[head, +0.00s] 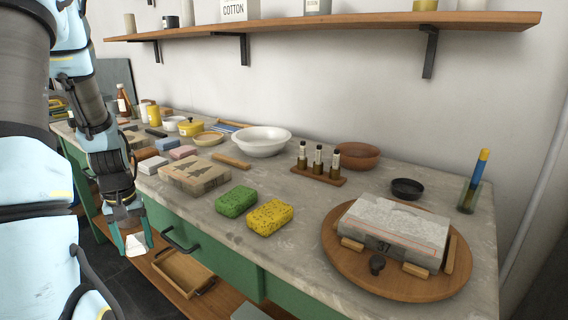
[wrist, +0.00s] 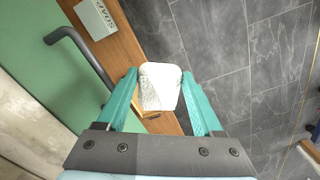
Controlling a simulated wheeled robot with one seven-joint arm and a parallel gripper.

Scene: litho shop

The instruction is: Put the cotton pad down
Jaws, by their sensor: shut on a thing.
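The cotton pad is a small white, rough-looking block. It shows in the wrist view (wrist: 160,88) between the two teal fingers and at the lower left of the head view (head: 136,246). My gripper (head: 134,248) is shut on it, with a finger against each side, as the wrist view also shows (wrist: 160,80). The gripper points down in front of the green bench, beside the drawer handle (head: 178,243) and below the grey bench top (head: 300,218). The pad hangs clear of the bench top, with the lower wooden shelf (wrist: 122,38) and dark tiled floor beneath.
A green sponge (head: 236,201) and yellow sponge (head: 270,217) lie near the bench's front edge, right of a block with a tree picture (head: 195,174). A round wooden board (head: 400,284) bears a stone slab. A wooden tray (head: 183,272) and SOAP box (wrist: 98,20) occupy the lower shelf.

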